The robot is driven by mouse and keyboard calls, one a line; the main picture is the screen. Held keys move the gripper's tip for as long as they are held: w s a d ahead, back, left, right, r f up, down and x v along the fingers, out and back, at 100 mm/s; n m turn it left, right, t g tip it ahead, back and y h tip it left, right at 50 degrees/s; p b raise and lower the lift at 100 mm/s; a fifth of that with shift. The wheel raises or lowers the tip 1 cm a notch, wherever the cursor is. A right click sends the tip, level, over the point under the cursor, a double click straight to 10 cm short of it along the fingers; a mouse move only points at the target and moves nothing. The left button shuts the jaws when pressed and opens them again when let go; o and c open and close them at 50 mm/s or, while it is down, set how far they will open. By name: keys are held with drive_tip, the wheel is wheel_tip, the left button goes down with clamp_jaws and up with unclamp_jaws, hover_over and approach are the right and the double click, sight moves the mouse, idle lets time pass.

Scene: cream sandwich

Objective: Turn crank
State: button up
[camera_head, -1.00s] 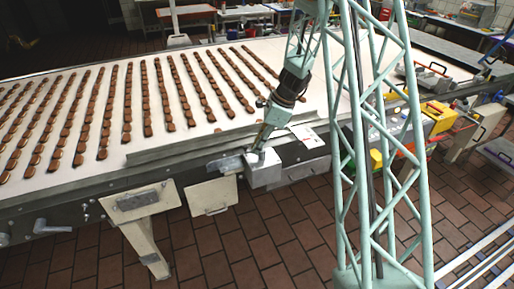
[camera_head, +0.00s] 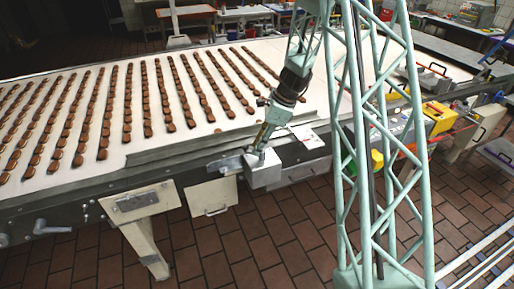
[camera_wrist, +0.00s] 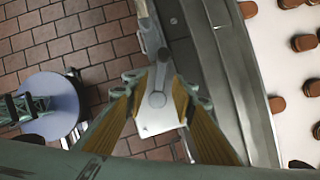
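The crank (camera_wrist: 158,76) is a small grey arm with round ends, mounted by a pale metal box (camera_head: 264,174) at the conveyor's front edge. In the wrist view it lies between my gripper's two fingers. My gripper (camera_wrist: 160,86) has its fingers spread apart, with yellow-brown inner faces, and I see gaps between them and the crank. In the head view my gripper (camera_head: 258,150) points down at the top of the box. Its tips hide part of the crank there, and I cannot tell whether they touch it.
The conveyor belt (camera_head: 140,75) carries several rows of brown cream sandwiches behind the box. A grey metal guard (camera_head: 222,163) juts out left of the box. A panel with a handle (camera_head: 211,197) hangs below. Brown tiled floor (camera_head: 250,240) lies open in front.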

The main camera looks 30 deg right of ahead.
drive_tip(key=v, duration=1.1)
drive_tip(key=shift+r, duration=0.15)
drive_tip(key=shift+d, duration=0.1)
